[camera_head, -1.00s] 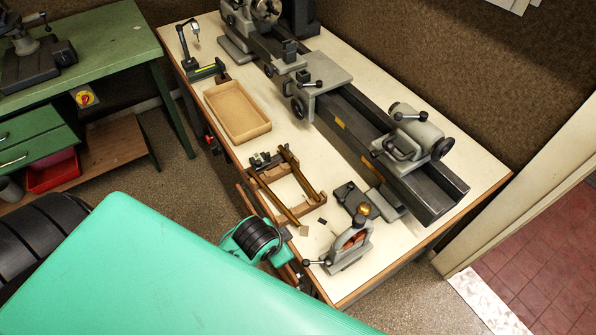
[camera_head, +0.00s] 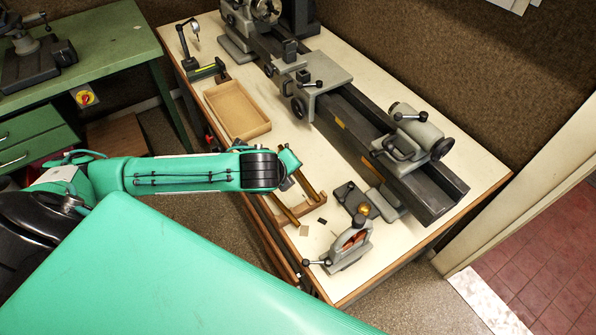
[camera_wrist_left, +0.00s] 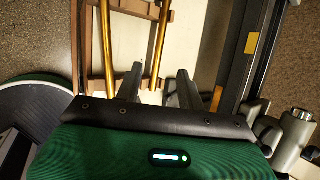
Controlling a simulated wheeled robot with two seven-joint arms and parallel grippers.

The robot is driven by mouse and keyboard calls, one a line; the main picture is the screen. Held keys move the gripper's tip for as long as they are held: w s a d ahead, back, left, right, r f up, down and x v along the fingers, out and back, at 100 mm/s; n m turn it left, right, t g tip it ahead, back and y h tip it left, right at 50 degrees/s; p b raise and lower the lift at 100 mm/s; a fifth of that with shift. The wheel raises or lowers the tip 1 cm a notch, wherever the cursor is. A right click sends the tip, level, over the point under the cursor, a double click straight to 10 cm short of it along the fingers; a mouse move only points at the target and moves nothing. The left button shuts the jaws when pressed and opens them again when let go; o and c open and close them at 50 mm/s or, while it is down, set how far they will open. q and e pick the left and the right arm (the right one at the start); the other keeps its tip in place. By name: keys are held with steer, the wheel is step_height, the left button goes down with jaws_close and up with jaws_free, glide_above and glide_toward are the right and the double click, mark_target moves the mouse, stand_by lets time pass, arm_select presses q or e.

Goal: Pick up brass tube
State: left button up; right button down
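Two brass tubes lie side by side across a wooden rack (camera_head: 318,204). In the left wrist view, one tube (camera_wrist_left: 105,45) is on the left and the other (camera_wrist_left: 160,45) is nearer the middle. My left gripper (camera_wrist_left: 158,75) is open and empty, with dark fingers spread to either side of the middle tube's line. I cannot tell its height above the tube. In the head view the tubes' near ends (camera_head: 286,211) show, while my left arm covers the rack's far left part and the fingers are hidden. My right gripper is in neither view.
A grey lathe (camera_head: 365,125) runs along the back of the bench. An empty wooden tray (camera_head: 238,138) stands beyond the rack. A grey clamp-like fixture (camera_head: 348,248) stands at the near end, with small dark blocks beside the rack. A green bench (camera_head: 100,55) is at left.

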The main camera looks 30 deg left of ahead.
arm_select(q)
steer(key=p, duration=0.2)
glide_toward(297, 172)
steer(key=x, duration=0.2)
steer(key=shift+p+x, duration=0.35)
steer(key=shift+x, duration=0.5)
steer(key=p+x, duration=0.1)
steer(key=x, duration=0.2)
steer(key=shift+w, duration=0.15)
steer(key=shift+w+f, duration=0.25)
steer(key=shift+f, duration=0.1)
jaws_close()
